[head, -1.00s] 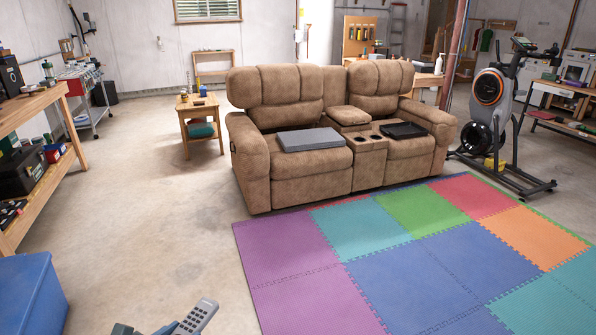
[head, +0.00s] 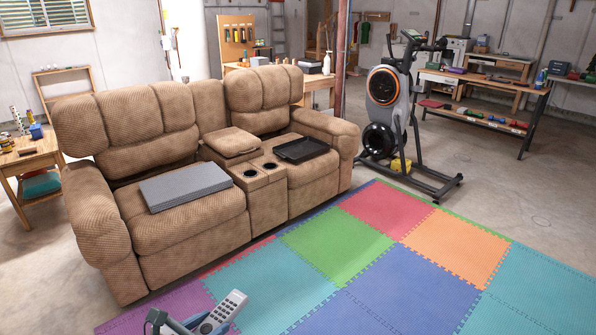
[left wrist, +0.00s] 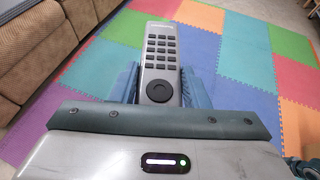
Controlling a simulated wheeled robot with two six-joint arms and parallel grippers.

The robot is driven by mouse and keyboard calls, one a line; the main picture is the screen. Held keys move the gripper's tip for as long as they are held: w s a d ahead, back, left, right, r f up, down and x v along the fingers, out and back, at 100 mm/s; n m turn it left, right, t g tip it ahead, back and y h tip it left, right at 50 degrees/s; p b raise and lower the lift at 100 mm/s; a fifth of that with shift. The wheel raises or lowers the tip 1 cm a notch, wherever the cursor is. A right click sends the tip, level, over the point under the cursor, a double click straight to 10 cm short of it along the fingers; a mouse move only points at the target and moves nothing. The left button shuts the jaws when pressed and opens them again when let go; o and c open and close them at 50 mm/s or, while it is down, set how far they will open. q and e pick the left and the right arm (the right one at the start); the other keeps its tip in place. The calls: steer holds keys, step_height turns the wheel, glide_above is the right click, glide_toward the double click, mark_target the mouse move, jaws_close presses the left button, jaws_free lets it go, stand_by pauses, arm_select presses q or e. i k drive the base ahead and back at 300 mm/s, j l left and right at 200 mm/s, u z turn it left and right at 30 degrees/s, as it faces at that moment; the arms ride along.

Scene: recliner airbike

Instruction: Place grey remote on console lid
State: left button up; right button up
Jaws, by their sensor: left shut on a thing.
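The grey remote (head: 226,309) is held by my left gripper (head: 200,326) at the bottom of the head view. The left wrist view shows the remote (left wrist: 161,60) upright between the two blue fingers of the gripper (left wrist: 160,85), its dark buttons facing the camera. The console sits between the two seats of the tan recliner (head: 180,232). The console lid (head: 232,141) is the padded tan top behind two cup holders. The lid is bare and well beyond the gripper. My right gripper is not seen.
A grey folded pad (head: 185,186) lies on the left seat and a black tray (head: 301,149) on the right seat. Coloured foam mats (head: 400,285) cover the floor in front. An exercise machine (head: 395,120) stands at the right; a side table (head: 32,160) stands at the left.

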mark_target(232, 139)
steer(key=i+z, duration=0.1)
steer(key=i, duration=2.25)
steer(key=i+u, duration=0.2)
steer(key=i, duration=0.35)
steer(key=i+l+u, duration=0.15)
steer(key=i, duration=0.45)
steer(key=i+u, duration=0.2)
steer(key=i, duration=0.35)
steer(key=i+l+u, duration=0.2)
steer(key=i, duration=0.35)
steer(key=l, duration=0.1)
